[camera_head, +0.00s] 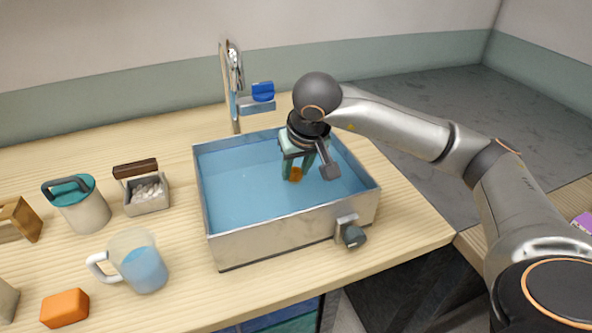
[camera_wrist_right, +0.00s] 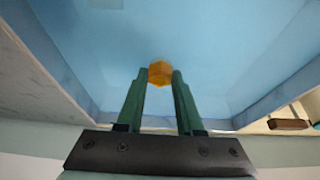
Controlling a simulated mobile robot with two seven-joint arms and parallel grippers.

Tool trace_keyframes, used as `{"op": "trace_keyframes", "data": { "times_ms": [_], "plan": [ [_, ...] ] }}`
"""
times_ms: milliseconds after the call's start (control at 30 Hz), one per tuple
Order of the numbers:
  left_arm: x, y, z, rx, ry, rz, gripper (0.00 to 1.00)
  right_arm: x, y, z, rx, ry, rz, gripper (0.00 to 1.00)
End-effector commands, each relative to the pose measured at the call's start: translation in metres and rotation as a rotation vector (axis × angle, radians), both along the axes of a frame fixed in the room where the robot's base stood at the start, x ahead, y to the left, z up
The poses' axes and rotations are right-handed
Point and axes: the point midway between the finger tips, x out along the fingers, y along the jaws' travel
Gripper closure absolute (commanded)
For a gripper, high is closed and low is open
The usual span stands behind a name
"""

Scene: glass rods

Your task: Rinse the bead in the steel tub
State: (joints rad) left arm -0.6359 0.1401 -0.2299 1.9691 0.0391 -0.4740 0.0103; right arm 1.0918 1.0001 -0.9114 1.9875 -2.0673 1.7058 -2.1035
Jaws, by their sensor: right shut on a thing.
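The steel tub (camera_head: 290,232) stands on the wooden counter and holds blue water. The bead (camera_head: 296,174) is small and orange, low in the tub toward its right side. My right gripper (camera_head: 300,172) reaches down into the tub and is shut on the bead. In the right wrist view the bead (camera_wrist_right: 160,73) sits between the two green fingertips (camera_wrist_right: 159,80), against the blue water. I cannot tell how deep the bead is in the water. My left gripper is not in view.
A faucet (camera_head: 233,90) with a blue-topped handle stands behind the tub. A knob (camera_head: 350,233) sticks out of the tub's front. A glass mug (camera_head: 140,262), orange block (camera_head: 64,307), teal-lidded canister (camera_head: 84,210) and box of pale stones (camera_head: 148,196) stand to the left.

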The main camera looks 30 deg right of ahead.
Motion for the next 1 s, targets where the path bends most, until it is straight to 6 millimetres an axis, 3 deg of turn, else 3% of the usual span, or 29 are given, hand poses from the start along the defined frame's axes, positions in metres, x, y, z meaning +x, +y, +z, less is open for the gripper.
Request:
{"op": "trace_keyframes", "data": {
  "times_ms": [533, 1000],
  "plan": [
    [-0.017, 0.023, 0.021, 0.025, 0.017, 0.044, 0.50, 0.000, 0.000, 0.058, 0.001, -0.001, 0.000, 1.00],
    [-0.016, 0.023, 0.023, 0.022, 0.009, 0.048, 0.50, 0.000, 0.000, 0.063, 0.001, 0.000, 0.000, 1.00]
  ]
}}
